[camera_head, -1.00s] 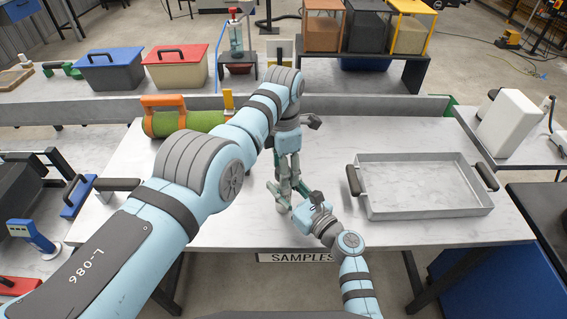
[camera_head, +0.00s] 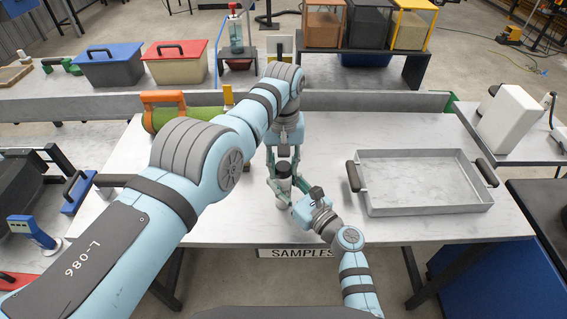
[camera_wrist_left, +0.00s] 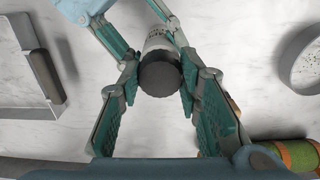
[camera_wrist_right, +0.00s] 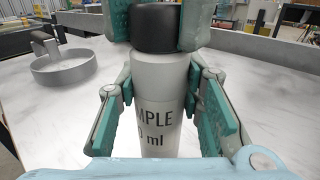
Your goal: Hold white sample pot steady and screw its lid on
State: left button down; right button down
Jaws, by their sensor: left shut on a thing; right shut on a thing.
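The white sample pot (camera_wrist_right: 158,95) stands upright on the table, with part of its printed label reading "MPLE" and "ml" in the right wrist view. Its dark lid (camera_wrist_left: 160,76) sits on top of it; the pot's body also shows in the head view (camera_head: 283,184). My left gripper (camera_head: 283,165) points down from above and is shut on the lid. My right gripper (camera_wrist_right: 158,100) comes in from the front right, with its fingers shut around the pot's body. I cannot tell how tight the lid's thread is.
A grey metal tray (camera_head: 425,209) with dark handles lies to the right. A green turf roll (camera_head: 200,118) with an orange handle lies behind my left arm. Bare table surrounds the pot.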

pick_arm(q)
jog(key=m, duration=0.9)
jog(key=shift+m, duration=0.3)
jog(key=m, duration=1.5)
jog(key=shift+f, duration=0.1)
jog(key=c, duration=1.2)
grip_release()
